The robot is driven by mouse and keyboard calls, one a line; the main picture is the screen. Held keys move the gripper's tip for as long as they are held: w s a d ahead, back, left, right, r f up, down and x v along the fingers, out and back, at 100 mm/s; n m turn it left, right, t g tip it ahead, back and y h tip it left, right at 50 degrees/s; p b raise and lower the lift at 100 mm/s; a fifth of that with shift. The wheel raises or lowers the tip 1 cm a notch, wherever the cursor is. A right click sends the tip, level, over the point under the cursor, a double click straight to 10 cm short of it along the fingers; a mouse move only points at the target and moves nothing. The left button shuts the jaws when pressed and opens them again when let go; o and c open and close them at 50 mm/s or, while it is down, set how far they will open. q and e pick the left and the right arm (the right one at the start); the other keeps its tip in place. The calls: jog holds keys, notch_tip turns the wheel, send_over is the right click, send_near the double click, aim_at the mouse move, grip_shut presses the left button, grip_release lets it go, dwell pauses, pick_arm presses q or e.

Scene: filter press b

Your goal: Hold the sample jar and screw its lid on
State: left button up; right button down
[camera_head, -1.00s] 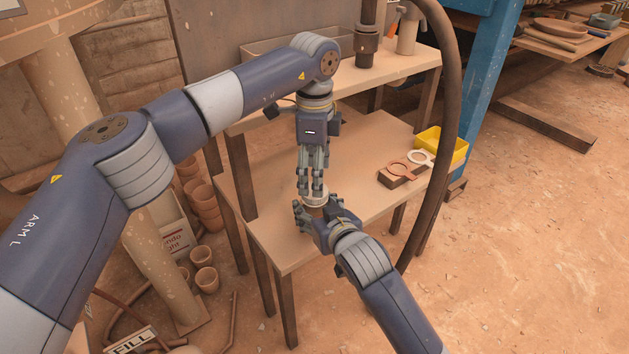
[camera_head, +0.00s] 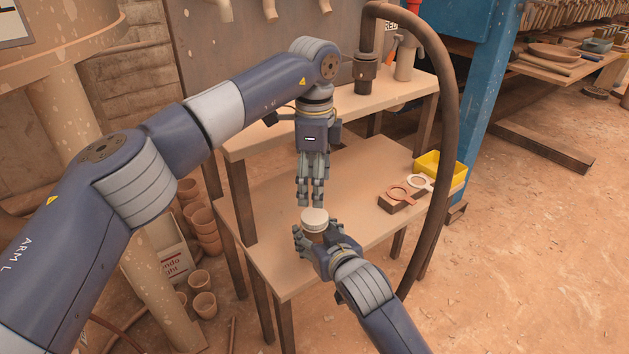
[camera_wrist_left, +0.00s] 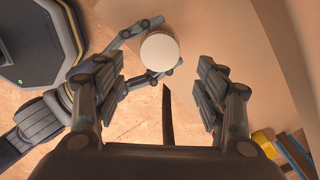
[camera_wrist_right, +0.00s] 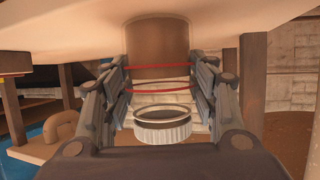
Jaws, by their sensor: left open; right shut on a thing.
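The sample jar (camera_wrist_right: 158,55) is clear with brown contents and red lines around it. My right gripper (camera_head: 318,238) is shut on its sides and holds it upright above the lower table. The white ridged lid (camera_head: 315,216) is on top of the jar; it also shows in the right wrist view (camera_wrist_right: 163,131), with a dark band at its edge. I cannot tell how far it is screwed down. My left gripper (camera_head: 311,203) is open and empty, pointing down just above the lid. In the left wrist view the lid (camera_wrist_left: 160,52) lies ahead of its spread fingers.
The lower table (camera_head: 365,165) is mostly bare. A yellow bin (camera_head: 452,172) and a block with ring-shaped parts (camera_head: 403,197) are at its right. A thick dark hose (camera_head: 445,90) arches down at the right. A higher shelf (camera_head: 400,90) stands behind.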

aim_at(315, 215)
pick_arm(q)
notch_tip(315, 215, down, 8)
jog(key=shift+r, duration=0.15)
jog(key=shift+c, duration=0.2)
jog(key=c, duration=1.1)
jog(key=o, duration=1.2)
jog(key=shift+r, duration=2.3)
jog(key=shift+o, duration=0.3)
